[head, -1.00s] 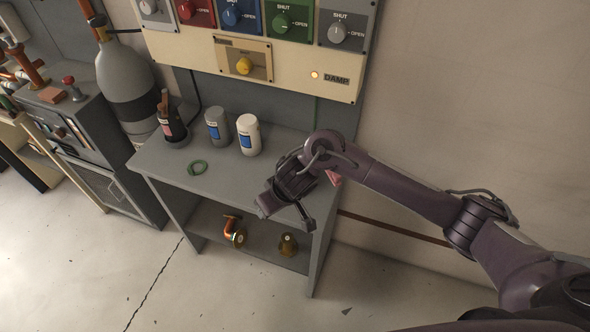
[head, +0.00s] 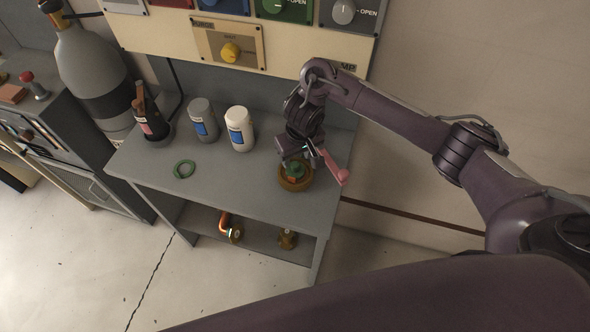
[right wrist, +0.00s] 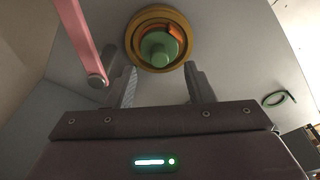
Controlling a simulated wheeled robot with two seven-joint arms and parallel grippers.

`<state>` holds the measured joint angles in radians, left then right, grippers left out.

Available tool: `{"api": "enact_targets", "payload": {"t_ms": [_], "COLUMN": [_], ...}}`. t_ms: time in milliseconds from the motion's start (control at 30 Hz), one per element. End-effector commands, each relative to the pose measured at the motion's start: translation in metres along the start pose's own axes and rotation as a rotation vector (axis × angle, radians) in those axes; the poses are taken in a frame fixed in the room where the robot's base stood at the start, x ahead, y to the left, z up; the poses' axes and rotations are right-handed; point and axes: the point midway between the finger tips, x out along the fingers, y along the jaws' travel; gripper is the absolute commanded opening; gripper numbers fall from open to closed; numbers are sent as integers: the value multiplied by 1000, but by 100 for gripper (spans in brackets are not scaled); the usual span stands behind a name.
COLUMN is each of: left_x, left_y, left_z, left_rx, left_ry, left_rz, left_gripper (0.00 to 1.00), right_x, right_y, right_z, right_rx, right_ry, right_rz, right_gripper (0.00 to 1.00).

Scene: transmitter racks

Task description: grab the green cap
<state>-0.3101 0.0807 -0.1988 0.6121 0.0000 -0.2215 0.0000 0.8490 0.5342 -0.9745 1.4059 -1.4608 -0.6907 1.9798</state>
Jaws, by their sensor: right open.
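The green cap (head: 295,169) sits in the middle of a round brass-coloured fitting (head: 296,184) on the grey bench top, partly hidden by my gripper in the head view. In the right wrist view the green cap (right wrist: 159,47) shows beyond the fingertips, with an orange piece beside it inside the brass ring (right wrist: 140,20). My right gripper (head: 296,156) is just above the cap, pointing down. In the right wrist view its fingers (right wrist: 160,78) are apart, with nothing held between them. My left gripper is not in view.
A pink handle (head: 333,168) rises close beside my right gripper. A green ring (head: 184,169) lies on the bench (head: 232,181), with a white bottle (head: 239,129), a grey bottle (head: 203,119) and a dark tool cup (head: 152,125) behind. Bare bench separates the ring and fitting.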

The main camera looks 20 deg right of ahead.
Motion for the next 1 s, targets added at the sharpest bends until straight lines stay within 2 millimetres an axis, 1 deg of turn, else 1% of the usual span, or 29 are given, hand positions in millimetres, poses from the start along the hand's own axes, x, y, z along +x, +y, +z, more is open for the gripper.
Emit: {"api": "enact_targets", "payload": {"t_ms": [33,100,167,267,400,467,533,567,800,900,1000], "left_x": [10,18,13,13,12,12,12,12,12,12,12], "left_y": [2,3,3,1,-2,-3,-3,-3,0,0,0], "left_z": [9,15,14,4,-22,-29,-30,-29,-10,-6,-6], "left_rx": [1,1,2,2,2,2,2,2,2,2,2], "left_ry": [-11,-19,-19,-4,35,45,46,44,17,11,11], "left_rz": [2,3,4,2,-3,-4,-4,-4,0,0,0], "left_gripper": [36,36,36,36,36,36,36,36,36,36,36], "right_x": [14,26,28,38,41,41,41,41,40,40,40], "right_y": [-1,-1,0,0,0,0,0,0,0,0,0], "right_z": [3,4,3,2,2,2,2,2,2,2,1], "right_rx": [1,2,1,0,-1,-1,-1,-1,-1,-1,-1], "right_ry": [-4,-4,-3,-1,0,0,0,0,1,1,2], "right_rz": [-2,-3,-1,0,0,0,0,0,0,0,0], "right_gripper": [48,48,48,48,48,48,48,45,14,1,0]}}
